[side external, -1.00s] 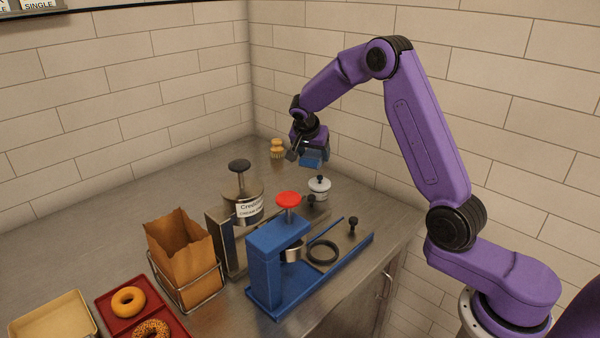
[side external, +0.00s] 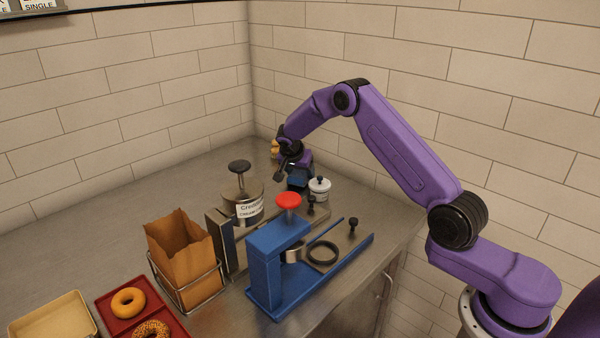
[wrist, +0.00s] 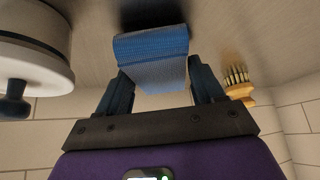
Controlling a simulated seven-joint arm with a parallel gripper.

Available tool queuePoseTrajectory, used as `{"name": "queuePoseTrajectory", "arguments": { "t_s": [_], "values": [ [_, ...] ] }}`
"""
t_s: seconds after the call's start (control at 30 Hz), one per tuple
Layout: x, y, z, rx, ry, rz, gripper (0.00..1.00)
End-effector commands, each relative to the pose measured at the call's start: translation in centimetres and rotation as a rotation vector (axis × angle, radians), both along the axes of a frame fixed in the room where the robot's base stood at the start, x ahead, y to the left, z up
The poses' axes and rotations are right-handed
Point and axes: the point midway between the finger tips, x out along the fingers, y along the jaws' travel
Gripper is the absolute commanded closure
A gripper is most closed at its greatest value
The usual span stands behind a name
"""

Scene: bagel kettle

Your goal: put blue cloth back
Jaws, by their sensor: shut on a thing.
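The blue cloth (wrist: 155,60) is a folded block between the two fingers of my gripper (wrist: 160,85) in the wrist view. My gripper is shut on it. In the side external view my gripper (side external: 297,172) is low near the back of the counter, behind the small white lidded pot. The cloth (side external: 298,183) shows there as a dark blue patch under the gripper. I cannot tell whether the cloth touches the counter.
The white pot (side external: 320,189) stands close to the right of my gripper. A wooden brush (wrist: 239,85) is close by, partly hidden in the side view. A steel canister (side external: 243,201) and a blue press (side external: 275,262) stand nearer the camera. Tiled walls close off the back.

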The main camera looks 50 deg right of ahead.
Motion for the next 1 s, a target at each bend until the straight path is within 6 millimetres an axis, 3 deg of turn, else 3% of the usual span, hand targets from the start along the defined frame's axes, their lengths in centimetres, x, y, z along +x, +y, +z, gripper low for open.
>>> {"name": "queuePoseTrajectory", "arguments": {
  "t_s": [0.4, 0.43, 0.5, 0.83, 1.0],
  "values": [
    [0.0, 0.0, -0.7, -0.001, -0.001, 0.001, 0.61],
    [0.0, 0.0, -0.6, -0.001, -0.001, 0.001, 0.23],
    [0.0, 0.0, -0.6, -0.001, -0.001, 0.001, 0.07],
    [0.0, 0.0, -0.3, -0.001, -0.001, 0.001, 0.07],
    [-0.3, 0.9, 1.2, 0.000, -0.002, 0.002, 0.07]
  ]
}}
